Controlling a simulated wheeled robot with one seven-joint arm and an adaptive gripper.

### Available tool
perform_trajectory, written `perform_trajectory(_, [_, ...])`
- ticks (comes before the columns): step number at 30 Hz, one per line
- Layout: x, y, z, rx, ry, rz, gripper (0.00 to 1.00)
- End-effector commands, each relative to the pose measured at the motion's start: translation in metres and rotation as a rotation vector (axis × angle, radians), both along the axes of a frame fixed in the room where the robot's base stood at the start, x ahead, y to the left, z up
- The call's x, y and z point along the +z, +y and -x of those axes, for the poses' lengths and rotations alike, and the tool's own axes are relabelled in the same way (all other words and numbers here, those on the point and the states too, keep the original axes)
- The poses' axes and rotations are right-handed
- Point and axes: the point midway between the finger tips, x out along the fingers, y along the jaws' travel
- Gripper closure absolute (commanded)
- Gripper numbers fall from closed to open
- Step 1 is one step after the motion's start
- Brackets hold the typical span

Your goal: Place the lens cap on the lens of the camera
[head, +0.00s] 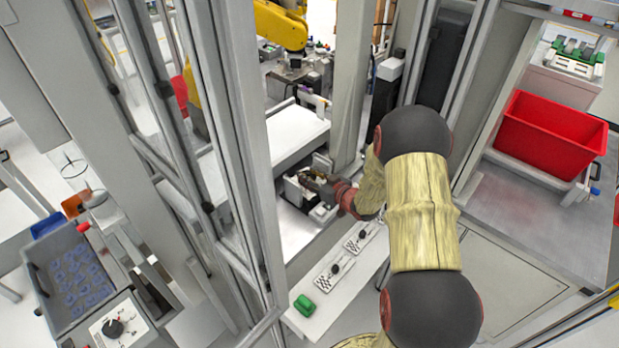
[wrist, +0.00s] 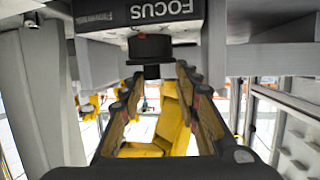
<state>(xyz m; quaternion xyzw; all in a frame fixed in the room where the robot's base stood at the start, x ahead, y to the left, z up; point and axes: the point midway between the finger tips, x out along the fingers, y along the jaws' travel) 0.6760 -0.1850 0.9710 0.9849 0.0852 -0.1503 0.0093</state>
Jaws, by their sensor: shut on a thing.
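In the head view my gripper (head: 322,184) reaches in over a small light-coloured device (head: 300,190) on a white surface beside a grey post. In the wrist view the two fingers of my gripper (wrist: 158,76) stand either side of a small black piece (wrist: 151,72), apparently the lens cap, and are shut on it. Just beyond it is a wider black round part (wrist: 150,47), which may be the camera's lens. It sits below a dark box marked FOCUS (wrist: 160,10), seen upside down. I cannot tell whether the small piece touches the round part.
A white shelf (head: 350,283) in front holds a green object (head: 304,306) and two small chequered plates (head: 333,268). Metal posts stand close on the left. A red bin (head: 548,135) is at the right. In the wrist view a grey post (wrist: 35,95) is close on the left.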

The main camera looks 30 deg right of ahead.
Motion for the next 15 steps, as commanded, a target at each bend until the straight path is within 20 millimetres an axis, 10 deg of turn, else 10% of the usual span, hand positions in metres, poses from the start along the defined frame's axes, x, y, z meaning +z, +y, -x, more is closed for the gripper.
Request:
perform_trajectory(10, [-0.0025,-0.0004,-0.0003,-0.001,-0.002,0.001,0.85])
perform_trajectory(11, [-0.0021,-0.0004,-0.0004,-0.001,-0.001,0.001,0.67])
perform_trajectory(15, [-0.0014,-0.0004,-0.0002,-0.001,-0.001,0.001,0.60])
